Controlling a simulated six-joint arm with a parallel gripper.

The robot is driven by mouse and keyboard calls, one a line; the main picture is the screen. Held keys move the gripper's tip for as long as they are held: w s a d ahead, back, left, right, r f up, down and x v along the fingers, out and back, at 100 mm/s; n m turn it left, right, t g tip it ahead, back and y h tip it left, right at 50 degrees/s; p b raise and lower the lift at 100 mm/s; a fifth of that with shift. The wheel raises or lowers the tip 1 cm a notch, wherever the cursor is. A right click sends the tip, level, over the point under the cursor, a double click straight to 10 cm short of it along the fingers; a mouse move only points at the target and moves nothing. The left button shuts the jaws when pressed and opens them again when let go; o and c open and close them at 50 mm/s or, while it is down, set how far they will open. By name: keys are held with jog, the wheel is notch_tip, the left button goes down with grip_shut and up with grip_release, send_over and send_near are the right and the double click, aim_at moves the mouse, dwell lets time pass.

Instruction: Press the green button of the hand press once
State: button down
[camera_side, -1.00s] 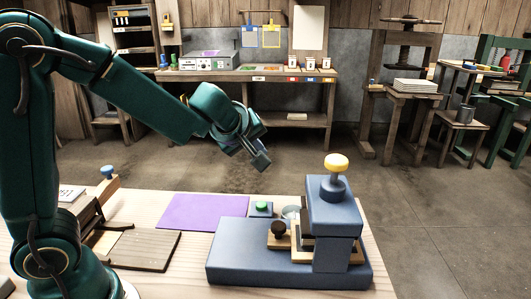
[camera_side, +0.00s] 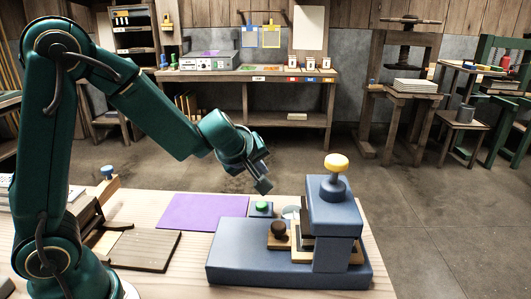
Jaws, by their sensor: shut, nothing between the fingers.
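The green button (camera_side: 262,206) sits on a small blue-grey box on the light wooden table, just behind the hand press. My gripper (camera_side: 263,186) is shut and empty. It points down and appears a short way above the green button, with a gap between them in the picture.
A purple sheet (camera_side: 203,212) lies on the table (camera_side: 190,272) left of the button. The upright block of the press stands close to the right of my gripper.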

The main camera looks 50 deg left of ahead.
aim_at(260, 207)
jog(key=shift+f, duration=3.05)
jog(key=shift+f, duration=0.4)
jog(key=shift+f, duration=0.55)
dwell(0.3)
jog(key=shift+r, duration=1)
jog(key=shift+r, duration=2.5)
